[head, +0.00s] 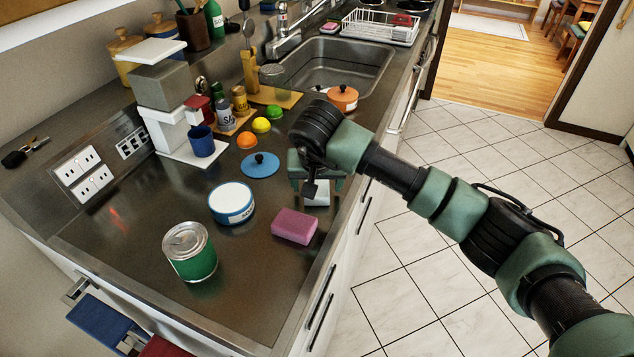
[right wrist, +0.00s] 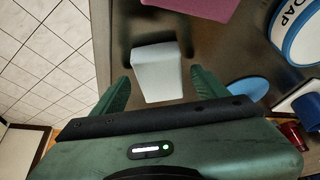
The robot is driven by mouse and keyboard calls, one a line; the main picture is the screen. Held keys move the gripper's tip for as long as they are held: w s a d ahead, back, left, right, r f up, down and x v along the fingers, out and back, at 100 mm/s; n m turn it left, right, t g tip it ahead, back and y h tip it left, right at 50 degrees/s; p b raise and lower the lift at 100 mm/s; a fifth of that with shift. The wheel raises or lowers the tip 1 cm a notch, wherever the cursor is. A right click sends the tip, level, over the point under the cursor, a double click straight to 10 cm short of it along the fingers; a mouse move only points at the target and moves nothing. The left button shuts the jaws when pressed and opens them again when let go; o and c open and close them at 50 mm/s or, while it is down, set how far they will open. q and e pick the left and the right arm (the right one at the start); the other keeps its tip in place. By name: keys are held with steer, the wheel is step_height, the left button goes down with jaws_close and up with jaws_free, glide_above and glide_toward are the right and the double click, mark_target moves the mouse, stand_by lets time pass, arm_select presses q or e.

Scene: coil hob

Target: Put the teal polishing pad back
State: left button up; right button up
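My right gripper (head: 316,180) is over the counter near its front edge, fingers pointing down. In the right wrist view its two green fingers (right wrist: 162,82) are apart, one on each side of a pale, whitish block (right wrist: 158,72). Gaps show between the block and the fingers. In the head view the block (head: 317,195) is partly hidden under the gripper. I see no plainly teal pad; I cannot tell whether this pale block is the polishing pad. A pink sponge-like block (head: 295,226) lies nearby. My left gripper is not in view.
A white-and-blue soap tin (head: 232,203), a green can (head: 190,252) and a blue knobbed lid (head: 260,165) stand nearby. A blue mug (head: 202,141) is by the coffee machine. The sink (head: 335,68) lies farther back. Bare counter shows at the front left.

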steer(key=shift+r, duration=0.1)
steer(key=shift+r+p, duration=0.2)
steer(key=shift+p, duration=0.15)
steer(key=shift+s+r+b, duration=0.2)
steer(key=shift+r+b, duration=0.15)
steer(key=shift+b, duration=0.05)
steer(key=b+v, duration=0.2)
steer(key=v, duration=0.9)
